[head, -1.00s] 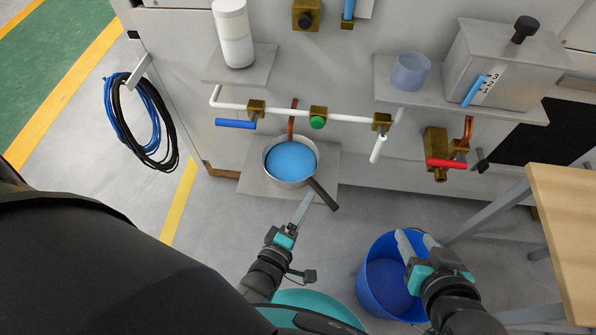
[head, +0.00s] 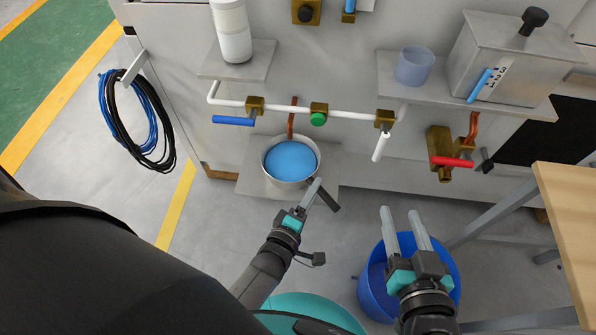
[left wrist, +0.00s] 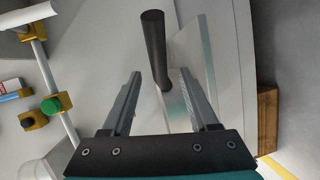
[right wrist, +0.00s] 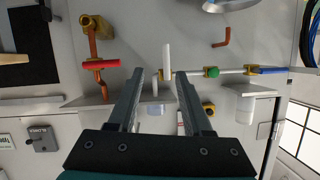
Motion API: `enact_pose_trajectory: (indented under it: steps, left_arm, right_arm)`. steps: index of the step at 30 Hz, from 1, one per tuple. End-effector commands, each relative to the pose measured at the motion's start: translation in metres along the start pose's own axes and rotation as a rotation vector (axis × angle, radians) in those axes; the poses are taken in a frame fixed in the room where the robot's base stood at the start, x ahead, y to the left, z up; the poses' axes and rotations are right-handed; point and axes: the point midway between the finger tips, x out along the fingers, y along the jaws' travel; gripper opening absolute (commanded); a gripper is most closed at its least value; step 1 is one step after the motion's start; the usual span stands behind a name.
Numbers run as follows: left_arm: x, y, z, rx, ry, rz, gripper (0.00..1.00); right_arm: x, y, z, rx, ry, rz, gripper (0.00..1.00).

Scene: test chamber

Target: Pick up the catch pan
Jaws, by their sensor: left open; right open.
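The catch pan (head: 275,178) is a round metal pan full of blue liquid with a dark handle. It sits on a low grey shelf (head: 250,185) below the copper spout. My left gripper (head: 314,190) is open at the pan's handle. In the left wrist view the dark handle (left wrist: 154,45) stands between and just beyond the open fingers (left wrist: 157,85); contact cannot be told. My right gripper (head: 404,213) is open and empty above the blue bucket (head: 372,295). In the right wrist view its fingers (right wrist: 167,80) have nothing between them up close.
Above the pan runs a white pipe (head: 285,110) with a blue lever (head: 233,121), a green knob (head: 318,118) and a white lever (head: 380,147). A red-handled valve (head: 452,161) is at the right. A wooden table (head: 570,215) stands at the right edge.

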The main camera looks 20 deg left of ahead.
Motion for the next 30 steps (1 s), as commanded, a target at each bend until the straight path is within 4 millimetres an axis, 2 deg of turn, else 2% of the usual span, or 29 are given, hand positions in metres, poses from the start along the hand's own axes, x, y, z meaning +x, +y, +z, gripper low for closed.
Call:
enact_pose_trajectory:
  steps: [15, 26, 30]
  left_arm:
    - [0.028, -0.001, -0.001, 0.001, 0.0, 0.0, 0.6]
    - [0.029, 0.0, -0.001, 0.0, 0.001, 0.0, 0.6]
    - [0.029, 0.0, -0.001, 0.0, 0.001, 0.0, 0.44]
  right_arm:
    - [-0.009, -0.02, -0.011, 0.055, 0.25, -0.049, 0.5]
    - [-0.011, -0.021, -0.013, 0.06, 0.273, -0.052, 0.5]
    - [-0.011, -0.021, -0.013, 0.06, 0.272, -0.052, 0.5]
